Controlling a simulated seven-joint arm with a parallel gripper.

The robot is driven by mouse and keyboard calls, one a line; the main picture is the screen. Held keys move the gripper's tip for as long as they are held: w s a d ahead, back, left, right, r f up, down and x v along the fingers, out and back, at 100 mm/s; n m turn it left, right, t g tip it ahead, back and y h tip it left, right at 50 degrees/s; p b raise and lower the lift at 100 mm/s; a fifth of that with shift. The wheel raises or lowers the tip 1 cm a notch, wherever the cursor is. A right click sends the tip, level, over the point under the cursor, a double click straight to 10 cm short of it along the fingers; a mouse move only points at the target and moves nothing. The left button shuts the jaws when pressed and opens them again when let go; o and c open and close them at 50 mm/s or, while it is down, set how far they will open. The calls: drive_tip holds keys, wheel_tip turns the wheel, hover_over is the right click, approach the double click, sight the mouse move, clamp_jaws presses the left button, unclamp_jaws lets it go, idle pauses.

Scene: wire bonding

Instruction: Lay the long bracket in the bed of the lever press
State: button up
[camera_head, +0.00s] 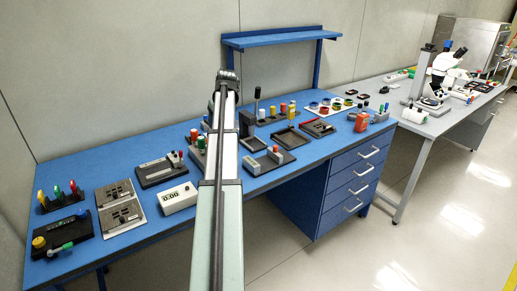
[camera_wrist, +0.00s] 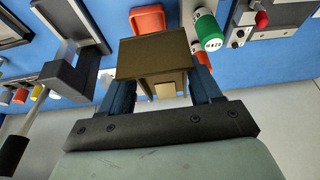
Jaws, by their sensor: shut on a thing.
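My gripper (camera_wrist: 162,82) is in the wrist view, its two dark blue fingers shut on a brown, brass-coloured, boxy piece. I take this piece to be the long bracket (camera_wrist: 152,50); it is seen nearly end-on, so its length does not show. It is held above the blue bench. The lever press (camera_wrist: 78,68), grey and dark with a black-gripped lever, stands left of the held piece, apart from it. In the head view the press (camera_head: 248,122) stands mid-bench, right of my arm. My gripper and the bracket cannot be made out there. The press bed is not clearly visible.
The blue bench (camera_head: 150,230) carries trays, fixtures and a meter (camera_head: 179,198). A blue shelf (camera_head: 280,39) stands at the back.

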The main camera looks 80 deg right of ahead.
drive_tip(key=s+d, duration=0.4)
drive_tip(key=s, duration=0.5)
hover_over(260, 148)
drive_tip(key=w+a, duration=0.5)
drive_tip(key=a, duration=0.2)
wheel_tip(260, 148, down, 13)
drive_tip(key=shift+s+f, duration=0.15)
drive_tip(key=shift+f, duration=0.05)
drive_tip(key=shift+s+d, duration=0.95)
drive_tip(key=shift+d, duration=0.2)
drive_tip(key=shift+s+d, duration=0.6)
drive_tip(key=shift+s, duration=0.05)
drive_tip(key=shift+s+d+f, duration=0.25)
drive_tip(key=shift+s+d, duration=0.35)
drive_tip(key=shift+s, duration=0.05)
drive_tip(key=shift+s+d+f, duration=0.25)
drive_tip(key=shift+s+d, duration=0.3)
drive_tip(key=shift+s, duration=0.05)
drive_tip(key=shift+f, duration=0.15)
drive_tip(key=shift+f, duration=0.4)
